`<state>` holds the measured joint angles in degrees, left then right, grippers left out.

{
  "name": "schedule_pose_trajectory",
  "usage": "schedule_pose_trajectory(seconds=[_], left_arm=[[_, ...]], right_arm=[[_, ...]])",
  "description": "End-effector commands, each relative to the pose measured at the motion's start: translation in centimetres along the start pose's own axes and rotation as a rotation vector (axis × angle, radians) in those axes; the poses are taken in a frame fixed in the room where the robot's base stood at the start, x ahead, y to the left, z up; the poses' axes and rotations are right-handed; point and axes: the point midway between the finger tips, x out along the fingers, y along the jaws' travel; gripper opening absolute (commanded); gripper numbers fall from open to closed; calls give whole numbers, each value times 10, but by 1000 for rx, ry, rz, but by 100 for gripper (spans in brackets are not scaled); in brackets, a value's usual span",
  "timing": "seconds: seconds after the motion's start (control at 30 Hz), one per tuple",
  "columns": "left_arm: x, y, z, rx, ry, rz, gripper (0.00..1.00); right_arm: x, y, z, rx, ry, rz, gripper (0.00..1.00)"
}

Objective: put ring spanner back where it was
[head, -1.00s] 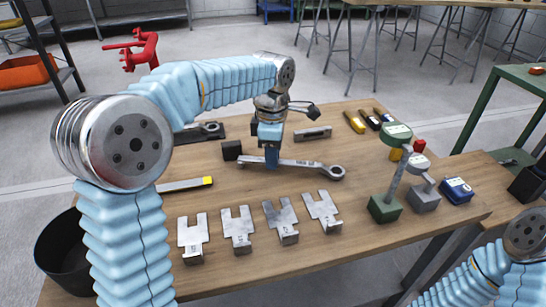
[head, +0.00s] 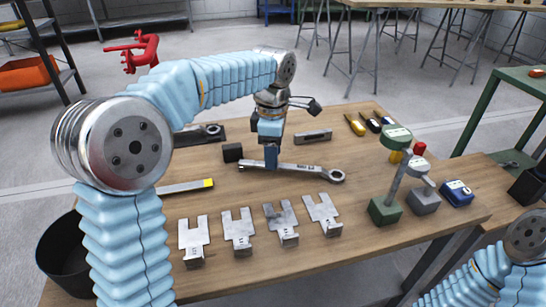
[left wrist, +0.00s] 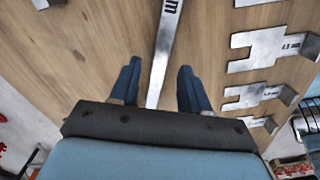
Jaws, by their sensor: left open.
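The ring spanner (head: 300,170) is a long silver bar with a ring at its right end, lying across the middle of the wooden table. My left gripper (head: 271,166) points down at the spanner's left part. In the left wrist view the spanner's shaft (left wrist: 165,45) runs between the two blue fingers of the left gripper (left wrist: 157,80). The fingers are open, with a gap on both sides of the shaft. My right gripper is out of view; only part of my right arm shows at lower right.
Several slotted metal gauges (head: 238,231) lie in a row in front of the spanner. A small black block (head: 232,152) stands just left of the gripper. Green and grey stands (head: 384,209) and a blue box (head: 457,193) are at right. A black bin (head: 65,252) is at lower left.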

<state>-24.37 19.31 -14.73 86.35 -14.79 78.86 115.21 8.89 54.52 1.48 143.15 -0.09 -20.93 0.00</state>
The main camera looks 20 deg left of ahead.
Motion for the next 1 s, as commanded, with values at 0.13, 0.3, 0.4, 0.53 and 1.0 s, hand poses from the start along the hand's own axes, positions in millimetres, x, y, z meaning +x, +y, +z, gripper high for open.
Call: schedule_pose_trajectory(seconds=[0.13, 0.3, 0.4, 0.53, 1.0], left_arm=[[-38, 1, 1, 1, -2, 4, 46], [-74, 0, 1, 0, -1, 3, 46], [-89, 1, 1, 0, 0, 2, 46], [-98, 0, 0, 0, 0, 0, 46], [-100, 0, 0, 0, -1, 0, 46]], right_arm=[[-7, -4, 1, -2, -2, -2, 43], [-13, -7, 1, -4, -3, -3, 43], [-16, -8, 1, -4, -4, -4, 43], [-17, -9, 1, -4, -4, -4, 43], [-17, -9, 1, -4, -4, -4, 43]])
